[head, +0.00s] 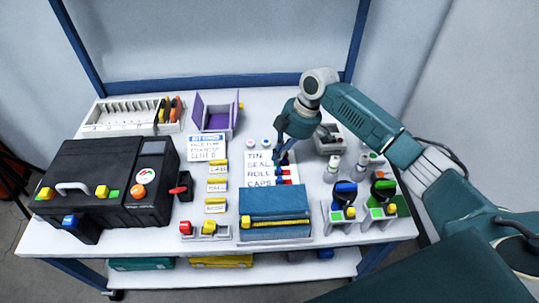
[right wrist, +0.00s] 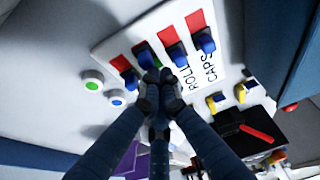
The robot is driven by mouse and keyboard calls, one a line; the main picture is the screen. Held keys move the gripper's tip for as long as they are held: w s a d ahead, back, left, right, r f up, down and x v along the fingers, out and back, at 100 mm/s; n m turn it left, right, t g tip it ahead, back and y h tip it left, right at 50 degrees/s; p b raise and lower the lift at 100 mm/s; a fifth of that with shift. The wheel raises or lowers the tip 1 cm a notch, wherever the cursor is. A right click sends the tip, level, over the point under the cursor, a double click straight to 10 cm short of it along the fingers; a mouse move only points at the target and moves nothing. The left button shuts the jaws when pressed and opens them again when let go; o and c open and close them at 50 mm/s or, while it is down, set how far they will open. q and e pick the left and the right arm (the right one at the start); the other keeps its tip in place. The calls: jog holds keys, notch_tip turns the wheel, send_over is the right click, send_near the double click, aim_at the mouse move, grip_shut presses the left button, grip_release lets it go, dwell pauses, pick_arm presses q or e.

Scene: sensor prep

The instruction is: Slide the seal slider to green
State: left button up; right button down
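The white label board (head: 258,172) lies on the table and reads TIN, SEAL, ROLL, CAPS, with a slider beside each word. In the right wrist view each slider has a blue knob and a red patch. The seal slider (right wrist: 145,56) is second from the left there, red showing on its far side and a sliver of green by its knob. My right gripper (right wrist: 160,78) points down at it, fingertips together right by the knob; it also shows in the head view (head: 281,153). Whether the fingertips touch the knob is unclear. My left gripper is out of view.
Beside the sliders are a green button (right wrist: 93,85) and a blue button (right wrist: 117,101). A blue box (head: 274,205) lies in front of the board. A black case (head: 105,165) stands at left. Bottles and tool stands are at right.

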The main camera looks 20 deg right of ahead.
jog(key=shift+s+d, duration=0.2)
jog(key=shift+d, duration=0.25)
jog(key=shift+d+r, duration=0.1)
jog(key=v, duration=1.2)
